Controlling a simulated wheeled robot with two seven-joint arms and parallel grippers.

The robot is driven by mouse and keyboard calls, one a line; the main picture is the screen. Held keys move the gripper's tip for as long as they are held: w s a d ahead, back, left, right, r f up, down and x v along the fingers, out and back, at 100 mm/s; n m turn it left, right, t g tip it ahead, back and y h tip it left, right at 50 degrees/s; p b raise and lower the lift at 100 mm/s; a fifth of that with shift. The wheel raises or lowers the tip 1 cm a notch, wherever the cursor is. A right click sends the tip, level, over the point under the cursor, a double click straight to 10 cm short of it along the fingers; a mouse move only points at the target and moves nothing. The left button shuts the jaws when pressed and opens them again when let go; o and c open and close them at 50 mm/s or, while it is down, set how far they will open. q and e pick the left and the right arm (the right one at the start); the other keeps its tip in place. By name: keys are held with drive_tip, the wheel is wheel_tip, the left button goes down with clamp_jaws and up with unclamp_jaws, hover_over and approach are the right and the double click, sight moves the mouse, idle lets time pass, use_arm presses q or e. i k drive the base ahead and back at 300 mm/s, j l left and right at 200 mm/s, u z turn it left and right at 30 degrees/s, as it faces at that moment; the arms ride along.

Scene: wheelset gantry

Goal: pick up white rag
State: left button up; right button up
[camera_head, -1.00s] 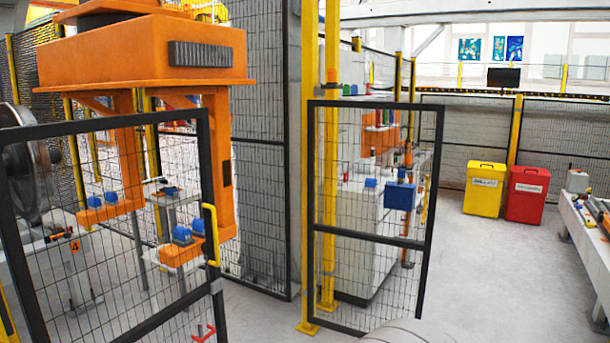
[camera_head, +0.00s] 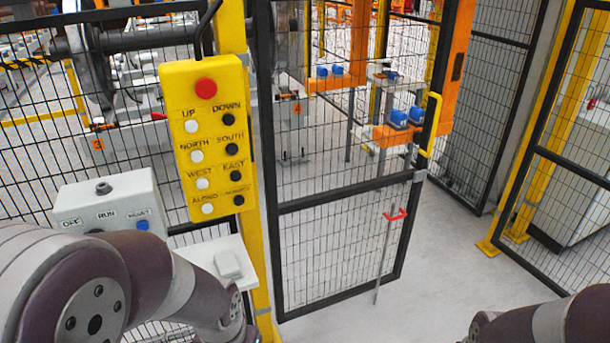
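A small white, flat, folded-looking item (camera_head: 229,264) lies on a white shelf (camera_head: 205,250) at the lower left; it may be the white rag, but it is too small to be sure. My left arm comes in from the lower left and passes in front of the shelf, with its end running off the bottom edge. My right arm shows only as a link at the bottom right corner. Neither gripper is in view.
A yellow pendant (camera_head: 208,140) with labelled buttons hangs by a yellow post. A grey switch box (camera_head: 112,212) stands left of the shelf. A mesh gate (camera_head: 345,240) stands open behind. Grey floor (camera_head: 455,265) is clear between the gate and the right-hand fence.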

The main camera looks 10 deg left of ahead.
sight(225, 262)
drive_tip(key=i+j, duration=0.55)
drive_tip(key=j, duration=0.25)
drive_tip(key=i+j, duration=0.3)
drive_tip(key=j, duration=0.15)
